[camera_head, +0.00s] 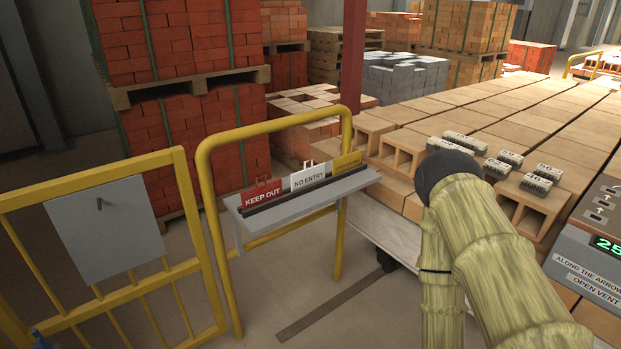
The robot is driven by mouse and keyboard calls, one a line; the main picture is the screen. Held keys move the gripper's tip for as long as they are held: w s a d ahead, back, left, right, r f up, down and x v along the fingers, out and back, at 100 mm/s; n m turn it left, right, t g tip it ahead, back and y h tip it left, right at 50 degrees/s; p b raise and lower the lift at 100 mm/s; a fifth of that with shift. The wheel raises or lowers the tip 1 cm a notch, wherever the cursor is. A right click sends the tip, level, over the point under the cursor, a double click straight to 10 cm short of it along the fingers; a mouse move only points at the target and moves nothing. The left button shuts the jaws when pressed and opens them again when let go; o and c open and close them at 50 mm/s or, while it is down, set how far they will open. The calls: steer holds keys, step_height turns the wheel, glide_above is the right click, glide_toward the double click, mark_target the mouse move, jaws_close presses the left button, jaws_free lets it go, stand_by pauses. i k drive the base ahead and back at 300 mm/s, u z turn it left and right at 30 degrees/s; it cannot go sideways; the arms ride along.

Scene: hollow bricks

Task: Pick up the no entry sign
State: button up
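The no entry sign (309,179) is a small white plate with dark "NO ENTRY" lettering and a small light loop at its top. It stands upright in a dark slot on a grey shelf (325,197) fixed to a yellow rail. The red "KEEP OUT" sign (262,197) stands to its left and a yellow sign (347,163) to its right. My arm, in a pale greenish-yellow sleeve with a dark rounded joint, is at the right, apart from the signs. My gripper's fingers are not in view.
A yellow gate (181,250) with a blank grey plate is at left. The yellow rail (202,185) frames the shelf. Hollow bricks (400,150) with small labelled blocks (536,184) lie on a cart at right. A grey panel with a green display (590,250) is at far right. Brick pallets stand behind.

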mark_target(300, 180)
steer(key=z, duration=0.35)
steer(key=i, duration=0.85)
steer(key=u, duration=0.85)
